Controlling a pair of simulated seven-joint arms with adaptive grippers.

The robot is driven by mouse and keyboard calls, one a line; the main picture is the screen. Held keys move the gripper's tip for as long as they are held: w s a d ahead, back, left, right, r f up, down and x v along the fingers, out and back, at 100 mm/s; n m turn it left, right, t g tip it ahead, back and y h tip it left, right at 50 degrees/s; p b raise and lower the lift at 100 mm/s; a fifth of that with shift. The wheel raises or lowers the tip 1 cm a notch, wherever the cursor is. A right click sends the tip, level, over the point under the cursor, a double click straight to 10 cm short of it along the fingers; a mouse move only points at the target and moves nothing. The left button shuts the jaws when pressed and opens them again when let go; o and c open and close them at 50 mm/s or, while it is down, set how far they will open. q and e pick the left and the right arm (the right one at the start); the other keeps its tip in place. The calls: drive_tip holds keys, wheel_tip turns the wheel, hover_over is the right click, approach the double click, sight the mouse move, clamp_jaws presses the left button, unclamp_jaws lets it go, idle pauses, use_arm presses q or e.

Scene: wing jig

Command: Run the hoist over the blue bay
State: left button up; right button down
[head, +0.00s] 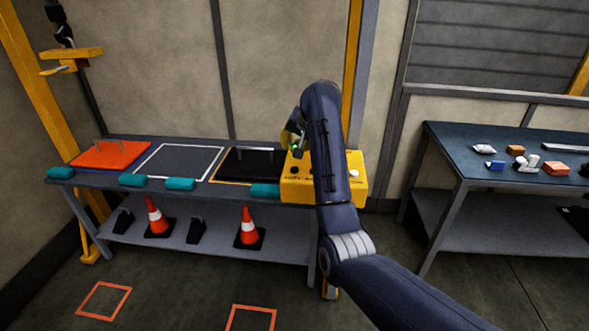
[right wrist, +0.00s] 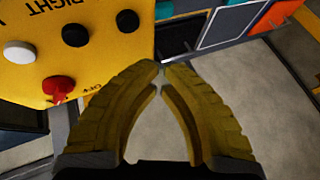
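The hoist's black hook block (head: 62,30) hangs at the upper left, above a yellow lifting bar (head: 72,54). The yellow control box (head: 296,190) stands at the bench's right end, partly hidden by my right arm. In the right wrist view its face (right wrist: 115,60) carries a white button (right wrist: 20,51), a black button (right wrist: 75,33), a red knob (right wrist: 57,88) and the word RIGHT. My right gripper (right wrist: 162,68) is shut and empty, its tips together just off the box's edge. I cannot pick out a bay that is clearly blue. My left gripper is not in view.
The bench holds an orange panel (head: 105,155), a white-outlined bay (head: 178,161) and a black panel (head: 250,163) in a yellow outline. Teal blocks (head: 133,180) line its front edge. Cones (head: 248,228) stand on the lower shelf. A second table (head: 470,165) with small parts is at right.

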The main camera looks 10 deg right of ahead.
drive_tip(key=shift+r, duration=0.55)
idle(2.3)
